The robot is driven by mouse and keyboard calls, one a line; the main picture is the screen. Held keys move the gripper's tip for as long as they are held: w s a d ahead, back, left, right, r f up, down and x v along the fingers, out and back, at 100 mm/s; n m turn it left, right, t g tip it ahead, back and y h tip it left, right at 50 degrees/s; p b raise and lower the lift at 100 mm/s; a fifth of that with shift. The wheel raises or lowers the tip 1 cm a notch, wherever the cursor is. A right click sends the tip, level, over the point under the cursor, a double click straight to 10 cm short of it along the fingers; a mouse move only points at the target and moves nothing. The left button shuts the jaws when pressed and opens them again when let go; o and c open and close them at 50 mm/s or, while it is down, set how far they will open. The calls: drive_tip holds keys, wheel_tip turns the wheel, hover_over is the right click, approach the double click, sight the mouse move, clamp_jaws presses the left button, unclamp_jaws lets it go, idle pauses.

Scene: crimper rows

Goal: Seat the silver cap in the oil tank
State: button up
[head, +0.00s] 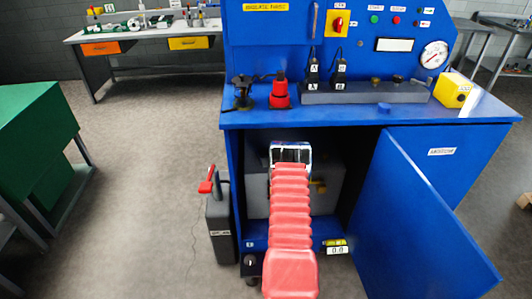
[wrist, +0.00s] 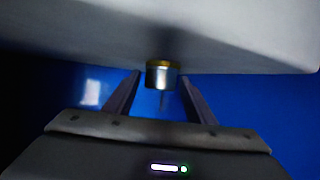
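The silver cap (wrist: 163,79) shows in the wrist view, with a gold-coloured ring (wrist: 160,64) above it against the pale grey oil tank (wrist: 245,35). A thin dark stem points down from the cap. My gripper (wrist: 161,76) has its two dark fingers apart, one on each side of the cap. A narrow gap shows at the left finger; the right finger is very close to the cap. In the head view, the grey tank (head: 255,185) stands inside the open blue cabinet, partly behind my red arm. My fingers and the cap are hidden there.
The blue cabinet door (head: 425,220) stands open at the right. A dark canister with a red handle (head: 219,225) stands left of the opening. The blue bench top (head: 350,115) hangs over the tank. Open floor (head: 140,190) lies to the left.

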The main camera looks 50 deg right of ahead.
drive_tip(key=shift+o, duration=0.5)
drive_tip(key=shift+s, duration=0.1)
drive_tip(key=v, duration=1.2)
drive_tip(key=shift+s+a, duration=0.15)
drive_tip(key=shift+s+a+r, duration=0.2)
drive_tip(key=shift+s+a, duration=0.1)
drive_tip(key=shift+s, duration=0.2)
idle(0.5)
